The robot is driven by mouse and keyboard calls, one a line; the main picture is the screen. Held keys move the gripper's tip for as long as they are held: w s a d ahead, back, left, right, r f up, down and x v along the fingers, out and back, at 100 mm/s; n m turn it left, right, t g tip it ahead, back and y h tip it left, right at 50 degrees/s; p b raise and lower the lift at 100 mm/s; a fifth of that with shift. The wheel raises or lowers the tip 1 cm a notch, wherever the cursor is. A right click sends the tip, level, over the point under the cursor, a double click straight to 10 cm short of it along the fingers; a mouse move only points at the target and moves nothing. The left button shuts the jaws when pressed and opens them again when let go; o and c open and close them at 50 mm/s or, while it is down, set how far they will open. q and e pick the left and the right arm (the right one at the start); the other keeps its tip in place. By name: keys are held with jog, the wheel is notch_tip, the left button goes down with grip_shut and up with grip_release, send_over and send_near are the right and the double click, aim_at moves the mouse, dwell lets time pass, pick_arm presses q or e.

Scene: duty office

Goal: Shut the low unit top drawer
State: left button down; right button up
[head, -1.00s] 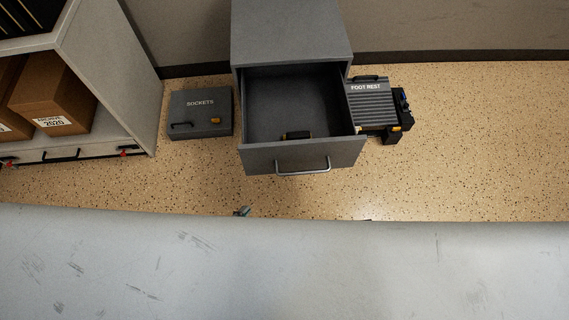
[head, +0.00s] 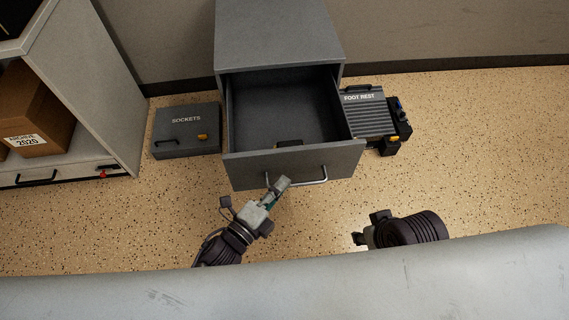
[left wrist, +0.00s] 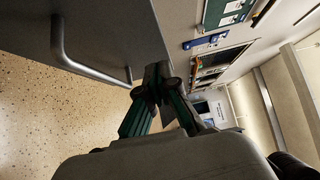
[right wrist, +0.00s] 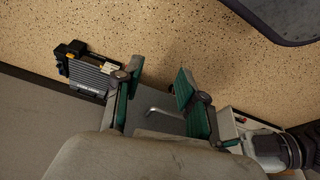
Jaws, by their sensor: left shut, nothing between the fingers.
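The dark grey low unit (head: 275,40) stands against the wall, its top drawer (head: 300,165) pulled well out. The drawer front carries a silver bar handle (head: 312,181). My left gripper (head: 281,184) is shut and empty, its tips at the drawer front by the left part of the handle; I cannot tell whether they touch. In the left wrist view its fingertips (left wrist: 158,78) meet beside the drawer front (left wrist: 110,35), near one end of the handle (left wrist: 85,68). My right gripper (head: 364,230) is in front of the drawer to the right; its fingers (right wrist: 158,92) stand apart with nothing between.
A small dark object (head: 289,143) lies in the drawer, partly hidden by the front. A grey sockets case (head: 186,135) sits on the floor left of the unit, a foot rest (head: 367,115) right. A shelf with a cardboard box (head: 35,115) stands far left. The right floor is clear.

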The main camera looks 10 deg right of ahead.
aim_at(294, 154)
pick_arm(q)
jog(key=w, duration=0.1)
jog(key=w+d, duration=0.1)
jog(key=w, duration=0.3)
jog(key=shift+d+b, duration=0.35)
jog(key=shift+w, duration=0.4)
pick_arm(e)
jog(key=shift+w+a+r+t+y, duration=0.1)
jog(key=shift+w+a+r+t, duration=0.1)
jog(key=shift+w+t, duration=0.35)
jog(key=shift+w+a+r+t+y, duration=0.1)
jog(key=shift+w+a+t, duration=0.15)
jog(key=shift+w, duration=0.55)
jog(key=shift+w+a+r+t+y, duration=0.15)
jog(key=shift+w+t, duration=0.25)
jog(key=shift+w, duration=0.3)
pick_arm(q)
jog(key=shift+w, duration=0.1)
